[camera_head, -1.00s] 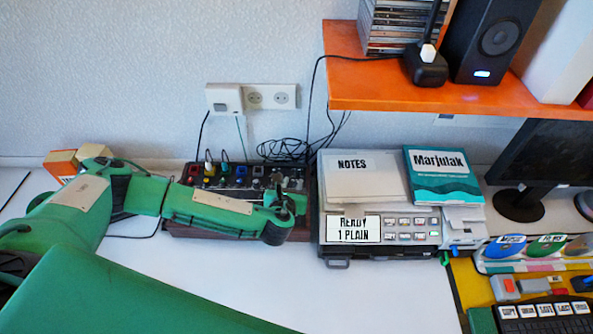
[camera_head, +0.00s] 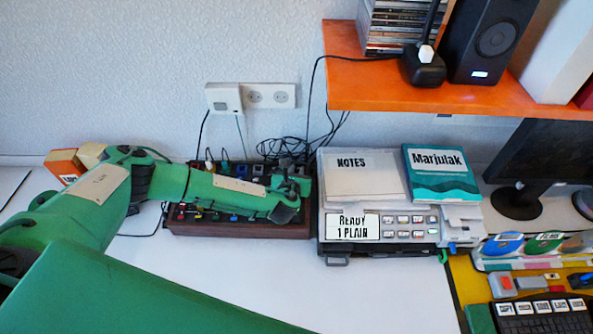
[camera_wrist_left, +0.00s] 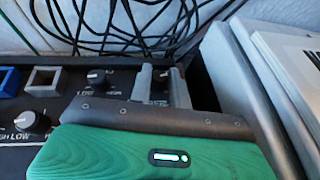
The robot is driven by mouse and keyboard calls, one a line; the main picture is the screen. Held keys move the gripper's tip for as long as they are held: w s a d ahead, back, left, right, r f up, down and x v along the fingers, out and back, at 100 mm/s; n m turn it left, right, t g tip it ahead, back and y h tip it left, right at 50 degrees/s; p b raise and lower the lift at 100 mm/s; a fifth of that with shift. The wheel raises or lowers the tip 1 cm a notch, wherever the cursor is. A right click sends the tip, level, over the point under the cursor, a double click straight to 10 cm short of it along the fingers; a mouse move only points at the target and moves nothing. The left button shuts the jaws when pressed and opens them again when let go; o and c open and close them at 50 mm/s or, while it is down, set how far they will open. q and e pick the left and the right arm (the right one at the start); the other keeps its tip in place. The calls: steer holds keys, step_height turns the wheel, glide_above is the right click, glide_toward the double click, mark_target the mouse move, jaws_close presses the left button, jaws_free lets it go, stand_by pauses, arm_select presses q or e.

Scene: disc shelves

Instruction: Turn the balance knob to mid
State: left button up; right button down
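The dark control box (camera_head: 240,230) with several knobs and coloured switches stands against the wall, left of the printer. My left gripper (camera_head: 296,180) reaches over its right end from the left. In the left wrist view the two grey fingers (camera_wrist_left: 162,88) point down at the panel, apart, on either side of a small knob (camera_wrist_left: 161,73). I cannot tell whether they touch it. The gripper's dark front edge hides that knob's lower part and any label. A second knob (camera_wrist_left: 97,76) marked LOW and HIGH sits to the left, and another knob (camera_wrist_left: 30,121) is nearer. My right gripper is not in view.
The printer (camera_head: 380,255) with papers and a book (camera_head: 442,172) stands close to the right of the box. Black cables (camera_head: 284,148) lie behind the box. An orange shelf (camera_head: 400,92) juts out above right. The white desk in front is clear.

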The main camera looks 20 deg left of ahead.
arm_select(q)
jaws_close()
steer(key=shift+d+n+y+p, duration=0.1)
steer(key=shift+n+y+p, duration=0.3)
steer(key=shift+y, duration=0.1)
steer(key=shift+n+y, duration=0.4)
steer(key=shift+o, duration=1.8)
jaws_free()
steer(key=shift+s+d+r, duration=0.15)
steer(key=shift+s, duration=0.4)
steer(key=v, duration=0.6)
steer(key=b+v, duration=0.1)
steer(key=v, duration=0.5)
steer(key=shift+s+r, duration=0.15)
steer(key=shift+r, duration=0.2)
